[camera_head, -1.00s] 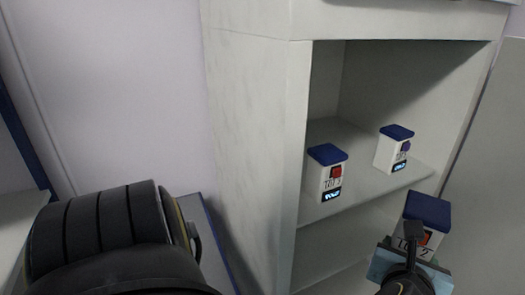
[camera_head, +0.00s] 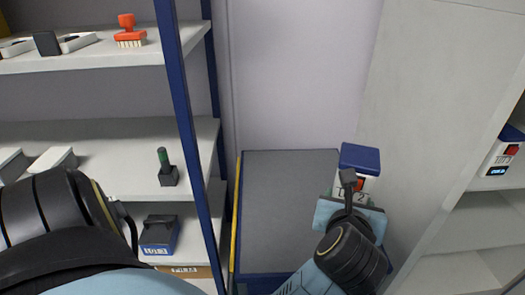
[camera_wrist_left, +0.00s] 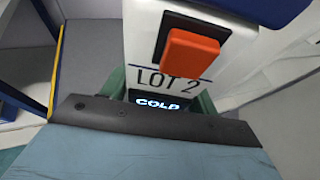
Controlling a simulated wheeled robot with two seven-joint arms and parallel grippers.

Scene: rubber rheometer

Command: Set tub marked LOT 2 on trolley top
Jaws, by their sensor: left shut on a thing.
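The tub marked LOT 2 (camera_head: 361,160) is white with a dark blue lid and a red block on its front. My left gripper (camera_head: 350,198) is shut on it and holds it upright by the trolley's right side, in front of the tall cabinet. In the left wrist view the tub (camera_wrist_left: 150,47) fills the upper middle, with its LOT 2 print and a lit COLD display. The trolley top (camera_head: 285,195) is a bare grey surface with blue edges and a yellow strip on the left. My right gripper is not in view.
A blue-framed shelf rack (camera_head: 186,110) stands left of the trolley, holding a red brush (camera_head: 130,32), a green-handled stamp (camera_head: 166,168) and boxes. The pale cabinet (camera_head: 420,110) stands at right, with another tub (camera_head: 503,150) inside. The trolley top is free.

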